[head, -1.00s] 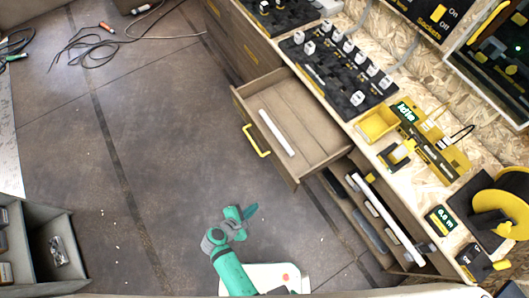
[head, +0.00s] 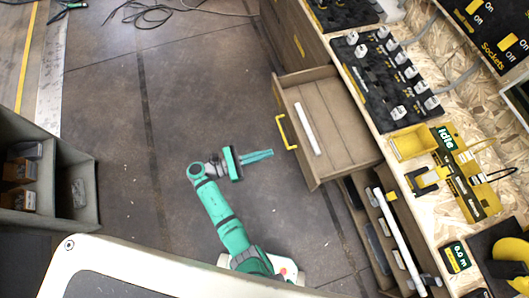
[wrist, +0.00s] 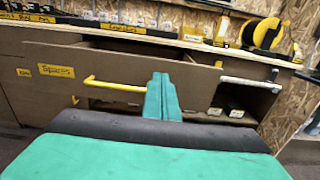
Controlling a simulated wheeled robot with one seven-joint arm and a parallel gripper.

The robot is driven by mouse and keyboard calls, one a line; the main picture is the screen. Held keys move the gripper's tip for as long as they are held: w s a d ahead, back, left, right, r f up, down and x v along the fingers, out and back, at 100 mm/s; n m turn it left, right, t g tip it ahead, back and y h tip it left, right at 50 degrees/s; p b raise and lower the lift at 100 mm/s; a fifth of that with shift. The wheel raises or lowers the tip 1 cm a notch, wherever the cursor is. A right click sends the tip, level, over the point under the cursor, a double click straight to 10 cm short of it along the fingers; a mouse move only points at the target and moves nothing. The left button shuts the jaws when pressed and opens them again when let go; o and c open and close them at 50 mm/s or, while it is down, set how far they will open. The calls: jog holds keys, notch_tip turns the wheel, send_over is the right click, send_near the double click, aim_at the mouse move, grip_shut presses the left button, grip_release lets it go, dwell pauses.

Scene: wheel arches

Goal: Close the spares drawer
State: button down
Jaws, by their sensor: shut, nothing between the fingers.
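The spares drawer (head: 318,172) stands pulled out from the workbench in the head view, with a white bar (head: 307,128) lying in it. Its yellow handle (head: 286,132) is on the front panel. In the wrist view the drawer front (wrist: 125,72) carries a yellow "Spares" label (wrist: 57,71) and the yellow handle (wrist: 113,85).
The bench top (head: 402,160) holds a black socket board (head: 385,78) and a yellow device reading "Idle" (head: 460,170). An open shelf (head: 380,225) lies below it. A grey bin unit (head: 75,185) stands at left. Cables lie at the back; the middle floor is clear.

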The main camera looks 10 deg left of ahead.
aim_at(300, 144)
jog(key=x, duration=1)
jog(key=shift+w+d, duration=0.2)
jog(key=shift+d, duration=0.15)
